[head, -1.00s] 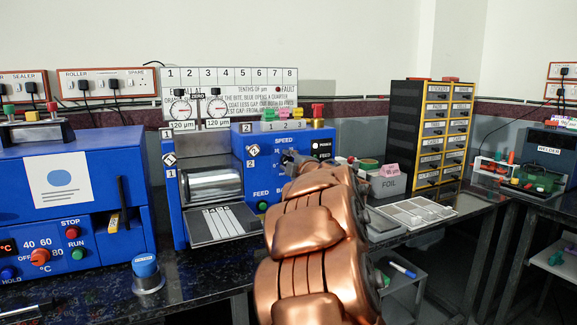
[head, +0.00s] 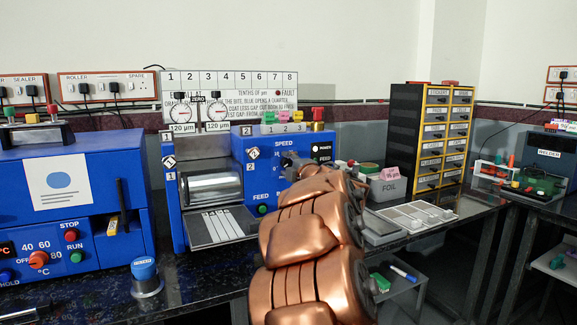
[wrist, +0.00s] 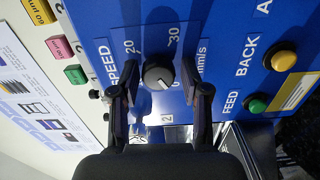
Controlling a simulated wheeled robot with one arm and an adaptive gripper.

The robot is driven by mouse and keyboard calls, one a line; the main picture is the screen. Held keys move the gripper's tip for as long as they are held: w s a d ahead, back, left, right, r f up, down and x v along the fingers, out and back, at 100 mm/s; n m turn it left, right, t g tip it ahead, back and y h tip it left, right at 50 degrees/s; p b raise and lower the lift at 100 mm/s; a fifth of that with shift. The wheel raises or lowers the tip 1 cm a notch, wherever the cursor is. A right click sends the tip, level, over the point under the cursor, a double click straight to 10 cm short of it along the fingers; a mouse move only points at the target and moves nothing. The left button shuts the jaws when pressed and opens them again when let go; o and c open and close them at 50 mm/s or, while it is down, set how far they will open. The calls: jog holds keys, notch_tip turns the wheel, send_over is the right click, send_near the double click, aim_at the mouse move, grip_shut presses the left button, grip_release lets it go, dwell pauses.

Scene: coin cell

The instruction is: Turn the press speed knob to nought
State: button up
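The speed knob (wrist: 158,74) is a round dark knob with a pale pointer mark, on the blue press panel. In the wrist view it lies under the word SPEED turned sideways, with 20, 30, 0 and mm/s printed around it. I cannot tell exactly which number the pointer is on. My gripper (wrist: 159,90) is open, with one dark finger on each side of the knob and a visible gap to each. In the head view my arm hides the knob, and the SPEED label (head: 284,143) shows above it.
A yellow BACK button (wrist: 284,60) and a green FEED button (wrist: 257,104) sit to the right of the knob in the wrist view. A grey FOIL box (head: 381,190) is on the right.

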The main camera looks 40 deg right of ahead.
jog(key=shift+o, duration=0.9)
jog(key=v, duration=1.2)
